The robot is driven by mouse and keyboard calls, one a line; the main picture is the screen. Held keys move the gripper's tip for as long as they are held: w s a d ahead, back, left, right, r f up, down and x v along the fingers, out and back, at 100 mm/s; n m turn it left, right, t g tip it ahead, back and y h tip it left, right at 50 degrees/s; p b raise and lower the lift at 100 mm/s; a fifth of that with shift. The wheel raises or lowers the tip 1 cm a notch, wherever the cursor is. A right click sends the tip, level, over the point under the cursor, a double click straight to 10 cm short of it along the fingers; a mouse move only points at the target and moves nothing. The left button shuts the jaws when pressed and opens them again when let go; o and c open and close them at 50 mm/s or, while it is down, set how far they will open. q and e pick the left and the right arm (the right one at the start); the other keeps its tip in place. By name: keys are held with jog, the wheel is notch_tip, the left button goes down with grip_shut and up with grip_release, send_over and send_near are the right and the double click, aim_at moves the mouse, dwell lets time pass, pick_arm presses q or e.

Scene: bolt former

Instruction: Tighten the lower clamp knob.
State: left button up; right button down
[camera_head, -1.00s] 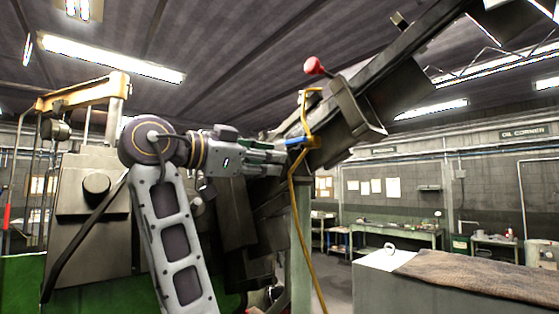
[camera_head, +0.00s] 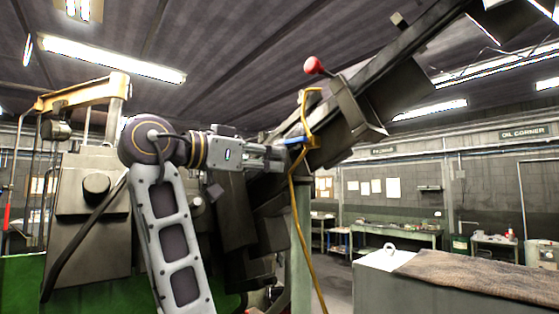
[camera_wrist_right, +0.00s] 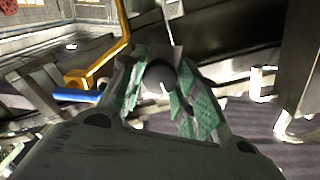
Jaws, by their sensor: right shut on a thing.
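My right gripper (camera_head: 284,158) reaches in from the left at the side of the dark sloping machine chute. In the right wrist view its green-padded fingers (camera_wrist_right: 165,98) are closed around a dark round knob (camera_wrist_right: 160,76), which I take to be the lower clamp knob. In the head view the knob is hidden at the fingertips. A blue-ended part (camera_head: 297,141) lies just above the fingertips; it also shows left of the fingers in the wrist view (camera_wrist_right: 76,95). My left gripper is out of view.
A yellow pipe (camera_head: 298,205) runs down close beside the fingertips. A red ball-ended lever (camera_head: 313,65) stands above on the chute (camera_head: 400,65). A grey cabinet with a brown mat (camera_head: 480,277) is at lower right. Workbenches (camera_head: 400,236) stand far behind.

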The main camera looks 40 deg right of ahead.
jog(key=shift+n, duration=1.9)
jog(key=c, duration=0.9)
grip_release()
jog(key=shift+a, duration=0.15)
jog(key=shift+s+a+p, duration=0.2)
jog(key=shift+a+p, duration=0.1)
jog(key=shift+a, duration=1.65)
jog(key=shift+s+a+p, duration=0.15)
jog(key=shift+a+p, duration=0.15)
jog(key=shift+a, duration=1.65)
jog(key=shift+w+f, duration=0.1)
